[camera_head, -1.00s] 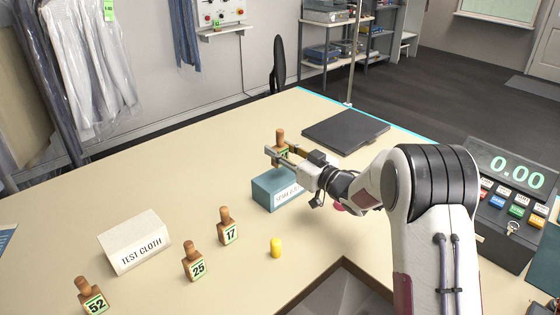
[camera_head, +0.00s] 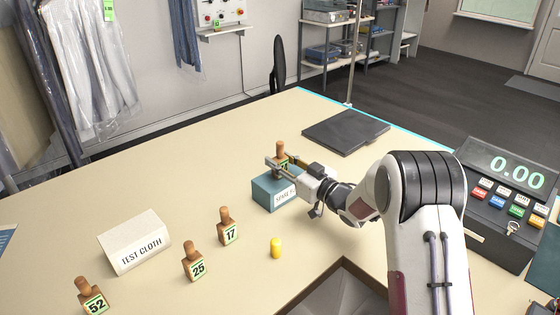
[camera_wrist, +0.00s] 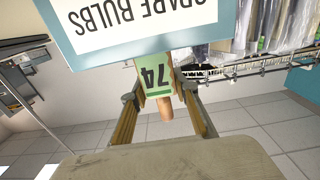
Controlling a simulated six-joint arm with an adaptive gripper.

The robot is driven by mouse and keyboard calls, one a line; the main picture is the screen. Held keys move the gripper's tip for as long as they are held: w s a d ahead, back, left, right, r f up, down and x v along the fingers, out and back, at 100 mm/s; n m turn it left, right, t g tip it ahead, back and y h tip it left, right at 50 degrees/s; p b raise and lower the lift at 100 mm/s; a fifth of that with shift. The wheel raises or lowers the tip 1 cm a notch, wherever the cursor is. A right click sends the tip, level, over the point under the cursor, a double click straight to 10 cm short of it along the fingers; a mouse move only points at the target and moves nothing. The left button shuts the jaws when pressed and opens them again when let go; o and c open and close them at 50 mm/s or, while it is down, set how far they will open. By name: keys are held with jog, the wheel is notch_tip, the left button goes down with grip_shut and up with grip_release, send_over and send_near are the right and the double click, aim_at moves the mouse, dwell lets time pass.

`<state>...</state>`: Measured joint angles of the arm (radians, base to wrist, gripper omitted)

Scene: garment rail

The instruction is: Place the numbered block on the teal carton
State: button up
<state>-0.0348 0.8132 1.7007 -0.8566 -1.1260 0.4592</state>
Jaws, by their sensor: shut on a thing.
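My gripper (camera_head: 283,166) is shut on a brown wooden block (camera_head: 280,147) with a knob handle. In the wrist view the block's green label (camera_wrist: 158,78) reads 74, upside down, between the two fingers. The block is upright over the top of the teal carton (camera_head: 263,194), whose white label reads SPARE BULBS. The carton fills the top of the wrist view (camera_wrist: 53,25), with the block's base close against its edge in the picture. The fingers hide the block's lower part in the head view, so I cannot tell whether it touches the carton.
Blocks 17 (camera_head: 228,231), 25 (camera_head: 193,265) and 52 (camera_head: 94,300) stand to the front left. A yellow cylinder (camera_head: 276,248) is in front of the carton.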

jog(key=shift+f, duration=0.1)
jog(key=o, duration=1.1)
jog(key=shift+d, duration=0.1)
jog(key=shift+s+d, duration=0.35)
jog(key=shift+s, duration=0.05)
jog(key=v, duration=1)
jog(key=shift+s+d, duration=0.25)
jog(key=shift+s, duration=0.05)
jog(key=shift+r, duration=0.25)
